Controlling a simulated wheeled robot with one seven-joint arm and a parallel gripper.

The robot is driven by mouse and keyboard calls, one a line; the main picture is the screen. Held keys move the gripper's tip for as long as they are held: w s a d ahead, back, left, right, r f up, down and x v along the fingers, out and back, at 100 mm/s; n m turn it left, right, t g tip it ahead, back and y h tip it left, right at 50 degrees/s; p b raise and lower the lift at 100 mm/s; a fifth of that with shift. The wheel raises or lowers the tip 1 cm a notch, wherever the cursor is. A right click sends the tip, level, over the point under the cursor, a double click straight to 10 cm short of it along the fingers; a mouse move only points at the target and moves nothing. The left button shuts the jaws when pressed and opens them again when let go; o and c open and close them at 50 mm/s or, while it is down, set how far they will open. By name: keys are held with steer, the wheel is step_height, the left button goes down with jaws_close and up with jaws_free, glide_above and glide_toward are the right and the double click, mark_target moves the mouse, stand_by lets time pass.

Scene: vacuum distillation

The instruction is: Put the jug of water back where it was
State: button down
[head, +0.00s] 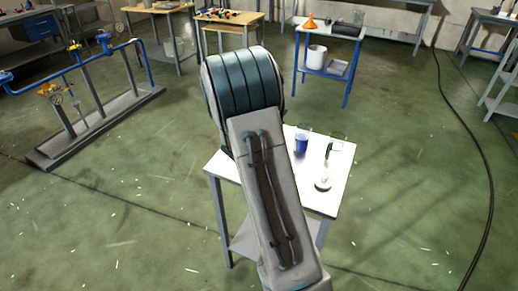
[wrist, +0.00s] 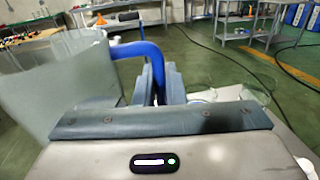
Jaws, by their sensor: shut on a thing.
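The jug (wrist: 65,85) is large and translucent, with a blue handle (wrist: 135,50), at the left of the wrist view. My gripper (wrist: 160,82) is shut on the blue handle, and the jug's body is to the left of the fingers. The jug's base and any water inside cannot be made out. In the head view my own arm hides the gripper, and I cannot pick out the jug there for certain.
A small white table (head: 340,195) stands by my arm, with a blue cup-like object (head: 301,144) and a glass flask (head: 323,181) on it. Behind is a blue-framed table (head: 345,45) with an orange funnel (head: 310,22). A blue pipe rig (head: 90,120) stands left. Open floor lies between.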

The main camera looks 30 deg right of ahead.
steer(key=shift+d+f, duration=0.2)
steer(key=shift+f, duration=4.7)
steer(key=shift+f, duration=0.1)
steer(key=shift+f, duration=0.15)
steer(key=c, duration=1.5)
jaws_free()
